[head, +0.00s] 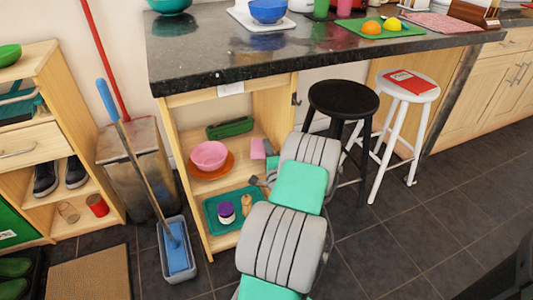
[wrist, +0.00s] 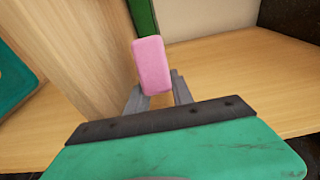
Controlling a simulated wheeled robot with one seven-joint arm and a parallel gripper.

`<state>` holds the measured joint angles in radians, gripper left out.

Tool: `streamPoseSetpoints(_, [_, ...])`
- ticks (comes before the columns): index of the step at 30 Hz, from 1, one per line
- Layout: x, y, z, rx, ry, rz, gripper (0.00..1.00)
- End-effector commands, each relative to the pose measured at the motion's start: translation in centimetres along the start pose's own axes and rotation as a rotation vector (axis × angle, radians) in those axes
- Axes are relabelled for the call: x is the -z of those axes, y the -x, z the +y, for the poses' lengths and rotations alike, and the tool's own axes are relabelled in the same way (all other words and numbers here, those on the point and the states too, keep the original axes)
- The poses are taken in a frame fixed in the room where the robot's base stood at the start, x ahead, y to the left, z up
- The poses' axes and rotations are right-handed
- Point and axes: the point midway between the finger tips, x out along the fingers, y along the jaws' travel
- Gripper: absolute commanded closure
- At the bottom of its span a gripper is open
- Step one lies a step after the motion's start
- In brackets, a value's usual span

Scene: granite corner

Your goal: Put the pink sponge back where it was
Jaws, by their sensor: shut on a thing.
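The pink sponge (wrist: 152,65) is upright between the two grey fingers of my gripper (wrist: 158,90) in the wrist view. The gripper is shut on it. Below and behind the sponge are pale wooden boards of the shelf unit; I cannot tell whether the sponge touches one. In the head view the sponge (head: 258,148) shows at the upper shelf (head: 236,172) under the counter, right of the pink bowl (head: 209,154). My arm hides most of the gripper there.
The pink bowl stands on an orange plate (head: 228,168). A long green container (head: 229,128) lies behind, its edge near the sponge in the wrist view (wrist: 143,20). A teal tray (head: 212,227) with small items is on the lower shelf. A black stool (head: 343,98) stands at the right.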

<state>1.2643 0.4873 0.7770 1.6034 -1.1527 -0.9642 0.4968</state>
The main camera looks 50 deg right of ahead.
Motion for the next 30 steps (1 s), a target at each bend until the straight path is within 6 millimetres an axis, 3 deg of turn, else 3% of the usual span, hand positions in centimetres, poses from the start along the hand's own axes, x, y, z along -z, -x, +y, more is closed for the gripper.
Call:
streamPoseSetpoints(18, [0.0,0.0,1.0,0.001,0.000,-0.001,1.00])
streamPoseSetpoints(19, [0.0,0.0,1.0,0.001,0.000,-0.001,0.71])
streamPoseSetpoints(27, [0.0,0.0,1.0,-0.001,0.000,-0.001,0.50])
streamPoseSetpoints(30, [0.0,0.0,1.1,-0.002,0.000,-0.001,0.50])
